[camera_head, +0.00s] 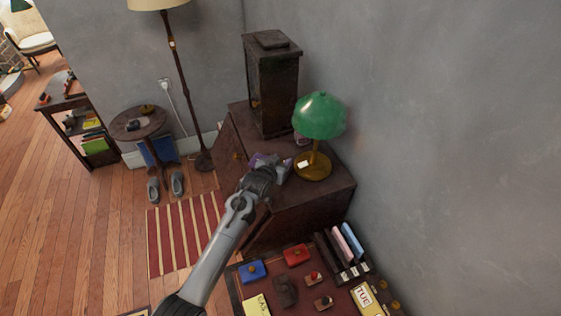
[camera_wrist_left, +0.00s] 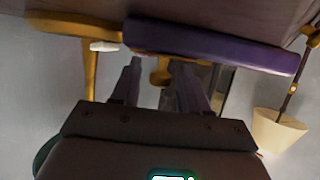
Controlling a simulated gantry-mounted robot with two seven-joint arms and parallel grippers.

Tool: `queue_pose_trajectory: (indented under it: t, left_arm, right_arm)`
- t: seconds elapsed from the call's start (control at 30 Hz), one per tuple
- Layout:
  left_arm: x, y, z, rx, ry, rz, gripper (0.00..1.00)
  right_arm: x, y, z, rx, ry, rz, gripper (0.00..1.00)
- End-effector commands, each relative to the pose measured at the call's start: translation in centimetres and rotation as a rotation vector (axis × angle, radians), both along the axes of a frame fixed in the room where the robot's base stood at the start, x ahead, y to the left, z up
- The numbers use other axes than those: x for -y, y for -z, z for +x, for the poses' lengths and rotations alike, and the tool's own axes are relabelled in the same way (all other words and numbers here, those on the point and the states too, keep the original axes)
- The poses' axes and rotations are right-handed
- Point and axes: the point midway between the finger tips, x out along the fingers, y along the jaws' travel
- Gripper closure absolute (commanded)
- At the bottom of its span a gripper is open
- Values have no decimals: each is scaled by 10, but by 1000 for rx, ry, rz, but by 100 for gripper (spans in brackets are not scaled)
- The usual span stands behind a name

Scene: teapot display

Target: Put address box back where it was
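The address box appears to be the purple box (camera_wrist_left: 215,45) in the left wrist view, with a small brass knob (camera_wrist_left: 161,74) on its front. It rests on the dark surface, which is at the top of this upside-down view. In the head view the purple box (camera_head: 257,159) is on the dark cabinet, left of the green lamp, partly hidden by my gripper. My left gripper (camera_head: 266,168) is right at it. Its two fingers (camera_wrist_left: 158,75) are apart, on either side of the knob. Whether they touch the box I cannot tell. My right gripper is not in view.
A green-shaded brass lamp (camera_head: 320,117) stands close right of the box. A tall dark case (camera_head: 271,85) stands behind on the cabinet (camera_head: 310,207). A lower desk in front holds blue (camera_head: 252,271) and red boxes (camera_head: 296,255) and binders (camera_head: 340,250).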

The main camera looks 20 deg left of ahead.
Motion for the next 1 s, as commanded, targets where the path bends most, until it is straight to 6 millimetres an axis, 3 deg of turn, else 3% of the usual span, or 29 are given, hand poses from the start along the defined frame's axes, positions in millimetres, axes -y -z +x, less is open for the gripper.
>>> queue_pose_trajectory:
  t: [0.47,0.67,1.0]
  left_arm:
    - [-1,-5,-4,0,0,0,52]
    - [-2,-13,-23,0,0,0,52]
    - [-7,-33,-73,1,-1,0,52]
  right_arm:
    - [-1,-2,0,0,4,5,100]
    - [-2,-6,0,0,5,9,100]
    - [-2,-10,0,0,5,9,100]
